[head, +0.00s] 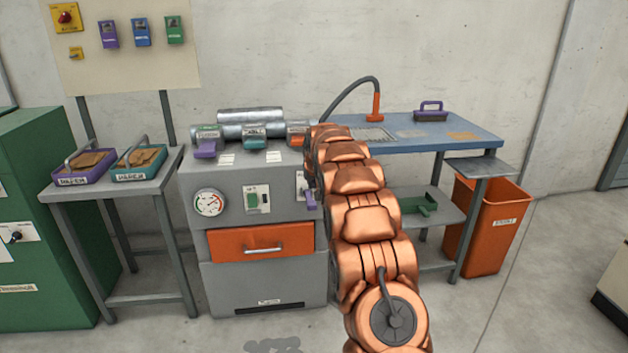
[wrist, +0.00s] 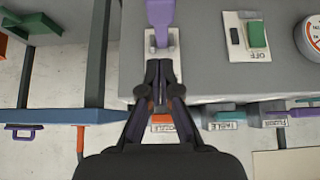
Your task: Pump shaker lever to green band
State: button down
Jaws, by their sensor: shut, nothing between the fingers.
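The purple lever (head: 311,201) hangs from a pale plate at the right of the grey machine's front (head: 232,241). In the wrist view, the lever (wrist: 160,14) and its plate (wrist: 151,41) are just beyond my fingertips. My gripper (wrist: 158,70) is shut and empty, its tips touching or close to the plate's edge; contact cannot be told. The round gauge (head: 209,203) is at the machine's upper left, also in the wrist view (wrist: 314,34). Its fine coloured marks are too small to read.
A green switch (head: 251,201) sits between gauge and lever. Purple, teal and orange levers line the machine's top. An orange drawer (head: 262,244) is below. A blue table (head: 430,133) and orange bin (head: 497,229) stand right; a side table with two trays stands left.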

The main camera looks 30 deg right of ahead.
aim_at(312, 201)
jog(key=shift+x, duration=1.1)
jog(key=shift+s+a+f, duration=0.1)
jog(key=shift+s+f, duration=0.1)
jog(key=shift+f, duration=0.8)
jog(key=shift+s+a+f, duration=0.1)
jog(key=shift+s+f, duration=0.05)
jog(key=shift+f, duration=0.8)
